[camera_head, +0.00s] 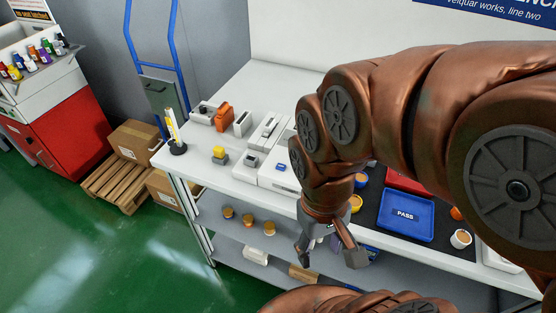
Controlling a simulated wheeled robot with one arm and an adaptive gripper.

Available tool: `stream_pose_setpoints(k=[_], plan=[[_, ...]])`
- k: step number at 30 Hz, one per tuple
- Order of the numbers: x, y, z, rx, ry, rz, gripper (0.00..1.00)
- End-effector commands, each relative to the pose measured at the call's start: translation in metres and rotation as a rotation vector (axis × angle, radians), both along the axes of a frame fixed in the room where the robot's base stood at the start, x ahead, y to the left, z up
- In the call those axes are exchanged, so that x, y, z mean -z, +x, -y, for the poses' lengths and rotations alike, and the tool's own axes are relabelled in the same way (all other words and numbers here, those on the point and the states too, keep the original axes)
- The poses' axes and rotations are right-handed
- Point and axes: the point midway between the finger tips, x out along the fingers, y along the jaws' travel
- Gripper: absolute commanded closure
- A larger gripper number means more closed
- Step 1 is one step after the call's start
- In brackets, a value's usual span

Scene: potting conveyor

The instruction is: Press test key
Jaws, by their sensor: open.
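My gripper (331,254) hangs in front of the bench's front edge with its two fingers apart and nothing visible between them. A white device (272,180) with a small blue key (281,167) stands on the white bench, to the left of and behind my gripper. My arm hides the device's right side. A grey block with a yellow knob (219,151) stands farther left on the bench. I cannot read any label that tells which one is the test key. My gripper is apart from both.
A lower shelf (222,240) holds several jars.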

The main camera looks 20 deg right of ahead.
Motion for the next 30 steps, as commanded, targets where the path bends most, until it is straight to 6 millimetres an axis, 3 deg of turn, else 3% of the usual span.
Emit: stream_pose_setpoints(k=[2,15,30], plan=[[0.0,0.0,0.0,0.0,0.0,0.0,0.55],[0.0,0.0,0.0,0.0,0.0,0.0,1.0],[0.0,0.0,0.0,0.0,0.0,0.0,1.0]])
